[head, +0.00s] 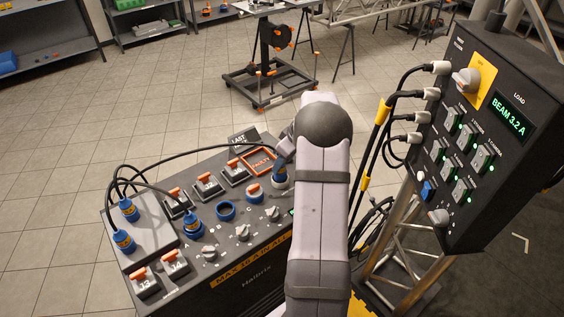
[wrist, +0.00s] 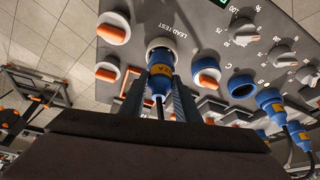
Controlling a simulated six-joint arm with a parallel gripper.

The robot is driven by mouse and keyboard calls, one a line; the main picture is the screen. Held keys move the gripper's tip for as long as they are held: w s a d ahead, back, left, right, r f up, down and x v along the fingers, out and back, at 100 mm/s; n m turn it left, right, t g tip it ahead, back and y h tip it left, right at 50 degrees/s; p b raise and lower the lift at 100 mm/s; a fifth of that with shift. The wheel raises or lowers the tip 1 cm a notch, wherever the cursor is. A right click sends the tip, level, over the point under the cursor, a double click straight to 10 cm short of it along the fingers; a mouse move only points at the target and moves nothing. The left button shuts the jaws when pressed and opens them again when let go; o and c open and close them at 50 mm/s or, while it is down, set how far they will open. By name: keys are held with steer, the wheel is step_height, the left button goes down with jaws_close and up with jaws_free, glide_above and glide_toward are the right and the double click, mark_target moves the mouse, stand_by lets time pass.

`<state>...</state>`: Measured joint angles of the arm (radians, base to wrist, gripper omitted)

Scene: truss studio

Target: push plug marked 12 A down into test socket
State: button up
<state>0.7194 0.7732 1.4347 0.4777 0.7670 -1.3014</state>
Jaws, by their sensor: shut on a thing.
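The blue plug (wrist: 158,84) with a yellow label is between my gripper's fingers (wrist: 165,95) in the wrist view; its label is too small to read surely. My gripper is shut on it. The plug's nose is at the mouth of the pale round test socket (wrist: 161,46), beside the words LEAD TEST. I cannot tell how deep it sits. In the head view the plug (head: 280,173) stands roughly upright over the grey test socket (head: 281,184). My arm hides most of my gripper there.
The sloping panel bears an open blue socket (head: 225,211), an orange-lidded socket (head: 255,193), knobs and switches. Another blue plug (head: 194,228) stands at its left; two more, with black cables, are on a grey box (head: 140,240). A tall control box (head: 480,130) reads BEAM 3.2 A at right.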

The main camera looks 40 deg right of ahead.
steer(key=shift+f+b, duration=1)
steer(key=shift+f, duration=0.15)
stand_by(0.4)
steer(key=o, duration=1.8)
steer(key=shift+r, duration=0.15)
steer(key=shift+r+p, duration=2.65)
steer(key=shift+r, duration=1.75)
